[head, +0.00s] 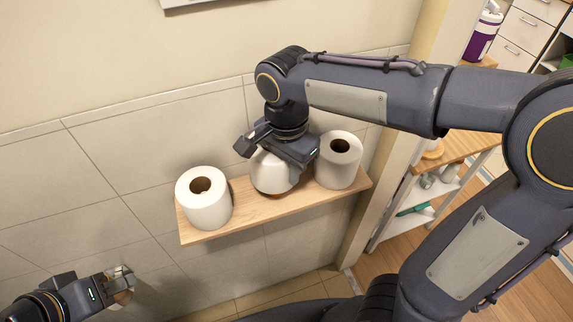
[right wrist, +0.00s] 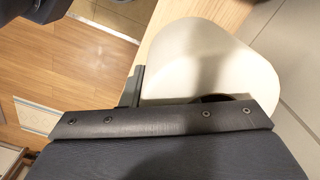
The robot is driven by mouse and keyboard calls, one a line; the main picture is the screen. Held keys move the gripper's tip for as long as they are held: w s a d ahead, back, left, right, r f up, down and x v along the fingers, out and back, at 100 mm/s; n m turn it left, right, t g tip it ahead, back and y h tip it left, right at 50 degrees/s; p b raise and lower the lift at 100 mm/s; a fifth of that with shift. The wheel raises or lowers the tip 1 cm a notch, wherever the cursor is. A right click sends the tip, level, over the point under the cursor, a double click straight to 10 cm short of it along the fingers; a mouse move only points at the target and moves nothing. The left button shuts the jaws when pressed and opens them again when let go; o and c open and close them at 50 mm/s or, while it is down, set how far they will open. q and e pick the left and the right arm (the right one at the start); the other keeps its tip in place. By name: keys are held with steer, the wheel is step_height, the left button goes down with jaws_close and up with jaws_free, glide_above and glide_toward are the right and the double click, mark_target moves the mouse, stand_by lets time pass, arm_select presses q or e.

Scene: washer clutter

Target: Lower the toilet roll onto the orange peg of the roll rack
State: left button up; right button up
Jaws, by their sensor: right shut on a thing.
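A white toilet roll (head: 272,174) is in the middle of a wooden wall shelf (head: 242,216). My right gripper (head: 277,153) is over it from above and shut on it. In the right wrist view the roll (right wrist: 205,55) shows as a large white shape, with part of its dark core hole beside the gripper's dark finger bar. A small reddish-brown edge shows beneath the roll. I cannot make out the orange peg, nor whether the roll is around it. My left gripper (head: 122,284) is empty at the lower left, away from the shelf; its opening is unclear.
White rolls stand upright on the shelf on either side, one at left (head: 204,198) and one at right (head: 339,160), close to my right gripper. A tiled wall is behind. A white cart (head: 425,190) stands right of the wall's end.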

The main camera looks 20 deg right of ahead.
steer(key=shift+f, duration=0.35)
steer(key=shift+f+b, duration=0.75)
steer(key=shift+f, duration=0.15)
steer(key=o, duration=1.5)
steer(key=shift+r, duration=0.15)
steer(key=shift+r+p, duration=3.3)
steer(key=shift+r, duration=0.1)
